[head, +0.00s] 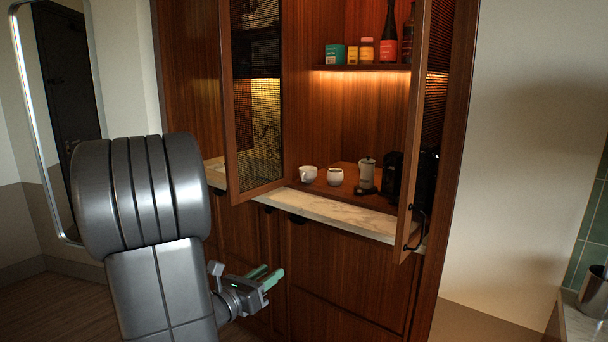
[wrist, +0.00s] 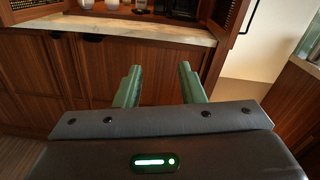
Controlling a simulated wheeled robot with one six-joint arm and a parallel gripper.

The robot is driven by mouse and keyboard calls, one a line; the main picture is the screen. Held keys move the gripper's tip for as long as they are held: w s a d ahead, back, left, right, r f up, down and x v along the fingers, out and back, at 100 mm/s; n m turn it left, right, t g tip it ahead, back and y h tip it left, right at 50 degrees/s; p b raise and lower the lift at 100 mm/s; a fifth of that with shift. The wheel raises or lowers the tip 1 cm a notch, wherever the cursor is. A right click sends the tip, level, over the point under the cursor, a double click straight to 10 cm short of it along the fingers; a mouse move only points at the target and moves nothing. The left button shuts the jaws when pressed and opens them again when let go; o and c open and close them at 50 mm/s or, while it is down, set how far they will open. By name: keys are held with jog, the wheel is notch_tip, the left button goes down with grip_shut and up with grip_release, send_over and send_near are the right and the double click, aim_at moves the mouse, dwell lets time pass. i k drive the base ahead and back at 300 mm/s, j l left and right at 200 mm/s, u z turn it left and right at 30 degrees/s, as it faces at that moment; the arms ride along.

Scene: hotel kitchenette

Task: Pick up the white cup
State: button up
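Two white cups stand side by side on the wooden floor of the open cabinet. The left white cup (head: 308,174) shows a handle on its left; the right white cup (head: 335,177) shows no clear handle. In the wrist view, pale shapes that look like the cups are cut off by the top edge. My gripper (head: 267,275) is in front of the lower cabinet doors, below the marble counter edge and well apart from the cups. Its two green fingers are spread with nothing between them, as the wrist view (wrist: 160,80) also shows.
A moka pot (head: 367,173) and a black machine (head: 395,178) stand right of the cups. A marble ledge (head: 345,212) runs in front. Open cabinet doors flank the opening, left (head: 232,120) and right (head: 416,130). Jars (head: 366,50) and bottles (head: 389,38) stand on the shelf above.

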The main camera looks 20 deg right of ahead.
aim_at(308, 174)
jog(key=i+l+u, duration=0.1)
jog(key=i+l, duration=0.25)
jog(key=i+l+u, duration=0.1)
jog(key=i+l, duration=0.2)
jog(key=i+l+u, duration=0.1)
jog(key=i+l, duration=0.25)
jog(key=l, duration=0.15)
jog(key=i+l+u, duration=0.1)
jog(key=i+l, duration=0.2)
jog(key=l, duration=0.15)
jog(key=i+l+u, duration=0.1)
jog(key=i+l, duration=0.15)
jog(key=l, duration=0.2)
